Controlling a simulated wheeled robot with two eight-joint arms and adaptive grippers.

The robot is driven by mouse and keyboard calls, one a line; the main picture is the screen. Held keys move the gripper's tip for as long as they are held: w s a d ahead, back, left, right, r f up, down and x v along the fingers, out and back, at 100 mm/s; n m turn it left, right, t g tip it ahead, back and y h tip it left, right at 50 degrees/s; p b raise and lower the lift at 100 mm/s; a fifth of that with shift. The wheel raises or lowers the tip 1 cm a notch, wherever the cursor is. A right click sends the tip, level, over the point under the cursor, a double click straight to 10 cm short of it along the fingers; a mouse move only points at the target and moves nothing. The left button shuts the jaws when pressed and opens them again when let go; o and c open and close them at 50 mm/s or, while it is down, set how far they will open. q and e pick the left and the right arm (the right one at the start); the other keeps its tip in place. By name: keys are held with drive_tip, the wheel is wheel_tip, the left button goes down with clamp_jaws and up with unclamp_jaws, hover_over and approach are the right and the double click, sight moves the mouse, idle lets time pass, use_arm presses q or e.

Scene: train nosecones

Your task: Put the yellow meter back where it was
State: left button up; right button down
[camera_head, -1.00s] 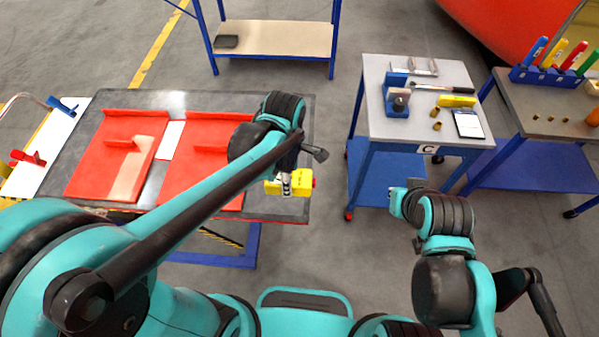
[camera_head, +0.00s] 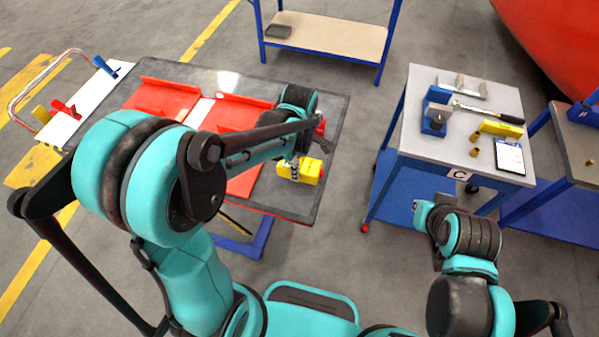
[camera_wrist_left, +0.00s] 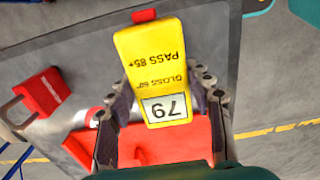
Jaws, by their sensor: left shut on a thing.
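The yellow meter (camera_head: 311,171) is at the near right corner of the dark table with the red panels. My left gripper (camera_head: 295,170) is shut on it. In the left wrist view the meter (camera_wrist_left: 155,55) sits between the two fingers, its "79" display facing the camera and a red end at its far side. I cannot tell whether it touches the table top. My right gripper (camera_head: 424,214) hangs empty in front of the table marked C; its fingers are too small to read.
The dark table (camera_head: 330,105) holds red panels (camera_head: 245,112) and a red block (camera_wrist_left: 40,92). The grey-topped C table (camera_head: 420,85) to the right carries a blue fixture (camera_head: 436,112), a yellow box (camera_head: 502,128), a wrench and a tablet (camera_head: 509,156). Open floor lies between the tables.

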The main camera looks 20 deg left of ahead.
use_arm(q)
wheel_tip(320, 180, down, 4)
drive_tip(key=shift+f+b, duration=0.1)
drive_tip(key=shift+b, duration=0.45)
drive_tip(key=o, duration=1.7)
drive_tip(key=shift+c, duration=0.2)
